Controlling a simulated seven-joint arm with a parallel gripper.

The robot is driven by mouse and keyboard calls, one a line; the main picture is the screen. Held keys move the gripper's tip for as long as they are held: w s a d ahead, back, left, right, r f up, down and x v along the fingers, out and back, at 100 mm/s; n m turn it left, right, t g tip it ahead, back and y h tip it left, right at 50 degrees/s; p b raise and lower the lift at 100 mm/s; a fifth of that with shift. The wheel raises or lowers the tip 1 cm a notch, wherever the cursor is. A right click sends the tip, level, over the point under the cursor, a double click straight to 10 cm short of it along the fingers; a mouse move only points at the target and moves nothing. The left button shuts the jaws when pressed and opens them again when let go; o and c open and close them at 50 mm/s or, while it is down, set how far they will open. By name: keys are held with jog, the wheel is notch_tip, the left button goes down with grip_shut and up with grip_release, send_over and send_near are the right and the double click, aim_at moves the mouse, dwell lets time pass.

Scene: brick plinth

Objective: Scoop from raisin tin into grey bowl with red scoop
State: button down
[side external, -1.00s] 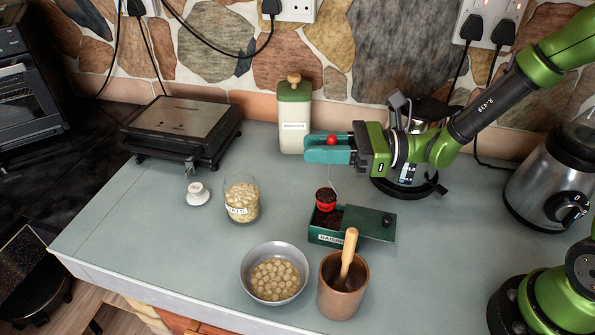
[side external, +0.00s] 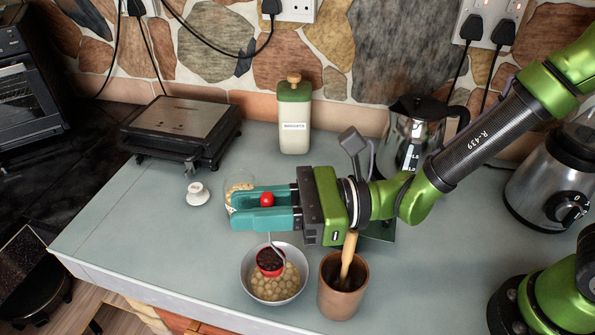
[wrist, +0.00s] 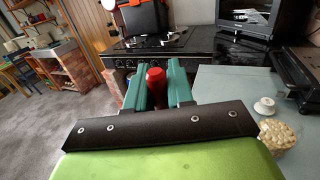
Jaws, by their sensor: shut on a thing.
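My gripper (side external: 266,210) is shut on the handle of the red scoop (side external: 270,262). The red handle end also shows between the teal fingers in the wrist view (wrist: 155,88). The scoop's cup hangs below the fingers, over the grey bowl (side external: 246,284), and holds dark raisins. I cannot tell whether the cup touches the bowl's contents. The bowl holds several pale round pieces. The raisin tin (side external: 381,232) is mostly hidden behind my gripper; only a dark green part shows.
A brown cup (side external: 342,300) with a wooden-handled tool stands right of the bowl. The counter's left front is clear.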

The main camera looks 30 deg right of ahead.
jog(key=shift+w+d+f+m+t+h, duration=0.1)
jog(key=shift+w+m+t+h, duration=0.5)
jog(key=shift+m+t, duration=0.15)
